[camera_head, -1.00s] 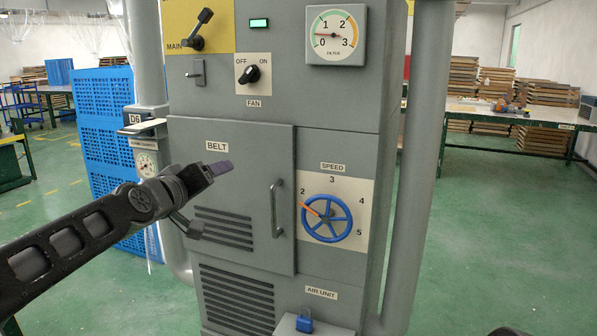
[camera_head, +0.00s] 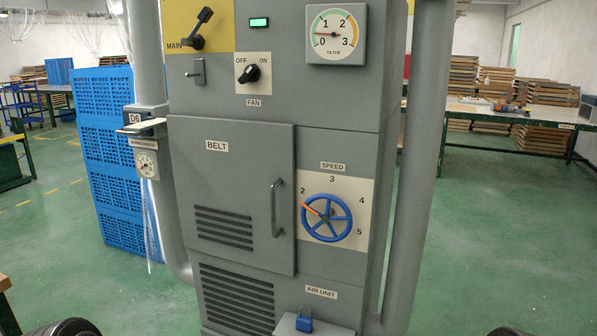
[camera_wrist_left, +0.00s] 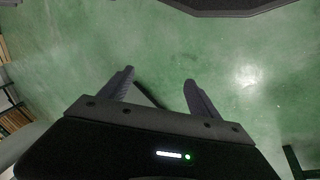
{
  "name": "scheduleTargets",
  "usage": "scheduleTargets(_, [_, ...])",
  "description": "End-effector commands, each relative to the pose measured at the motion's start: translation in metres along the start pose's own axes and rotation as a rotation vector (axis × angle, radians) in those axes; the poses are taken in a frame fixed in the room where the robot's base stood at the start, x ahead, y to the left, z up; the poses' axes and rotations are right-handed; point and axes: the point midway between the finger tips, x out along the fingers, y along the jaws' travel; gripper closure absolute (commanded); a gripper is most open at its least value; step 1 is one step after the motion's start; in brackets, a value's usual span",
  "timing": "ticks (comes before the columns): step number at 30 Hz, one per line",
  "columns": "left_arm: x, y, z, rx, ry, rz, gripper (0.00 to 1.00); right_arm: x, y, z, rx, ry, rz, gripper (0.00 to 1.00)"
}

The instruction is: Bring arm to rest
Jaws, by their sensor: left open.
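My left gripper (camera_wrist_left: 158,84) shows in the left wrist view with its two fingers apart and nothing between them, above the green floor. In the head view my left gripper and forearm are out of view; only dark rounded parts of mine show at the bottom edge. My right gripper is not in view. The grey machine (camera_head: 250,130) stands in front of me with its belt door (camera_head: 232,175) closed. The blue speed wheel (camera_head: 327,218) has its orange mark near 2.
A stack of blue crates (camera_head: 112,150) stands left of the machine. A grey pipe (camera_head: 415,160) runs down its right side. A long table (camera_head: 520,115) and stacked trays (camera_head: 545,85) are at the back right. The green floor (camera_head: 490,230) at right is clear.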

Motion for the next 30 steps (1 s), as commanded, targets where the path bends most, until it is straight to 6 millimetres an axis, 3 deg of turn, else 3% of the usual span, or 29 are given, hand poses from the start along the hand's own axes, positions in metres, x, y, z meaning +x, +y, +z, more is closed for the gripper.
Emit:
scheduleTargets(1, [0.004,-0.003,0.025,-0.008,-0.05,-0.002,0.28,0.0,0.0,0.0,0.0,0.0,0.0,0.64])
scheduleTargets(6, [0.014,-0.013,0.094,-0.055,-0.196,-0.011,0.28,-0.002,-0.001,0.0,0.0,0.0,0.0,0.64])
scheduleTargets(7, [-0.005,-0.004,0.084,-0.049,-0.181,-0.01,0.28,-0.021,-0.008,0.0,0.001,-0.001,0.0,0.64])
scheduleTargets(19, [-0.1,0.034,0.062,-0.05,-0.177,-0.009,0.28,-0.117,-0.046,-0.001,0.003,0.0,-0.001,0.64])
scheduleTargets(23, [-0.114,0.04,0.059,-0.05,-0.177,-0.009,0.28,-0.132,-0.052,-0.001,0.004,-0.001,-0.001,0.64])
scheduleTargets(30, [-0.113,0.04,0.059,-0.05,-0.177,-0.009,0.28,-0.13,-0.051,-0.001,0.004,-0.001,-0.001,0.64])
